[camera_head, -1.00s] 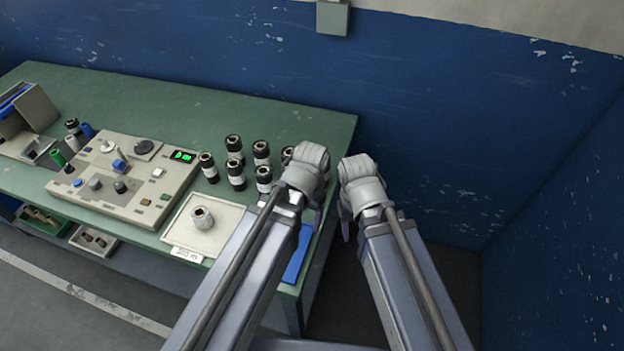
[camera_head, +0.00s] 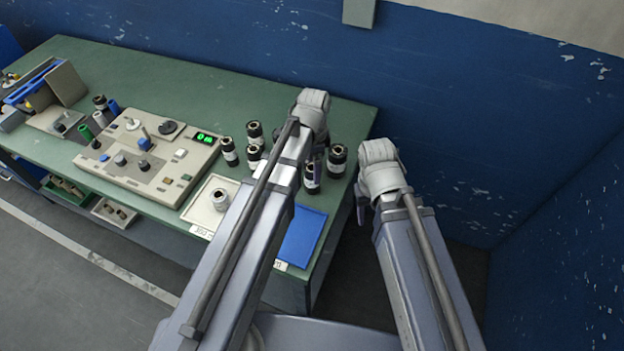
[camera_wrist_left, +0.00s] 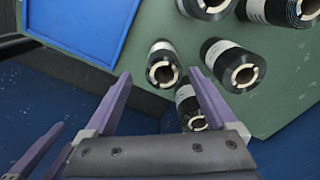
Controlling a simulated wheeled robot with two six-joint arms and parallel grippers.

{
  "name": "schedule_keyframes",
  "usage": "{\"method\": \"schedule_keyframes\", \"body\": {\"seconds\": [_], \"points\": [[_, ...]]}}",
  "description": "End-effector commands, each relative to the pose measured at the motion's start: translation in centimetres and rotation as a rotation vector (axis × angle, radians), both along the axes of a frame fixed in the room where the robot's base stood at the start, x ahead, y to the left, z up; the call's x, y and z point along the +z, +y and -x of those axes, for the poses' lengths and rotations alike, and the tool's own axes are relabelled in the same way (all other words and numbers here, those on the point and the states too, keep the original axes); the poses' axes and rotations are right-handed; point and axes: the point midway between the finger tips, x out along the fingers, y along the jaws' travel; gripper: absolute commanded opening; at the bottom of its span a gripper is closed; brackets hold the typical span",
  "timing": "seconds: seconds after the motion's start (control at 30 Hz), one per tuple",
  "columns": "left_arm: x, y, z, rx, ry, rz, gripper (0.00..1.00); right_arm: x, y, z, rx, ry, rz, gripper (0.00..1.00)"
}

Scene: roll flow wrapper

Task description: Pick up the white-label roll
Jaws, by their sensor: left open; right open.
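Several black rolls with pale labels stand on the green table; two near its right end are a front roll (camera_head: 312,178) and a roll behind it (camera_head: 337,161). I cannot tell which one is the white-label roll. My left gripper (camera_wrist_left: 160,74) is open and empty. In the left wrist view one roll (camera_wrist_left: 163,64) shows between its fingertips, with another roll (camera_wrist_left: 230,66) just right of them. In the head view my left arm hides part of the group. My right gripper (camera_head: 361,207) is open and empty, off the table's right edge.
A control panel (camera_head: 148,160) with a green display stands left of the rolls. A pale tray (camera_head: 203,207) holds a grey-white roll (camera_head: 219,199). A blue mat (camera_head: 303,236) lies at the front right corner. A blue wall (camera_head: 440,100) closes the back.

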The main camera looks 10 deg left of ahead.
Motion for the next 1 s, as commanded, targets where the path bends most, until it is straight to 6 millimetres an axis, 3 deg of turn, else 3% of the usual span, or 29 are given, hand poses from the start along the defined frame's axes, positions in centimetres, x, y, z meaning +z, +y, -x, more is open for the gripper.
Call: {"method": "schedule_keyframes", "body": {"seconds": [0.17, 0.47, 0.83, 1.0], "points": [[-2.0, 0.0, 0.0, 0.001, 0.0, 0.0, 0.91, -2.0, 0.0, 0.0, 0.0, 0.0, 0.0, 0.5], [-2.5, 0.1, -0.1, 0.002, 0.0, 0.0, 0.91, -2.5, 0.0, 0.0, 0.0, 0.0, 0.0, 0.5], [-6.7, 0.6, -0.3, 0.001, 0.0, 0.0, 0.91, -6.7, 0.0, 0.0, 0.0, 0.0, 0.0, 0.5], [-7.3, 0.6, -0.3, 0.001, 0.0, 0.0, 0.91, -7.3, 0.0, 0.0, 0.0, 0.0, 0.0, 0.5]]}}
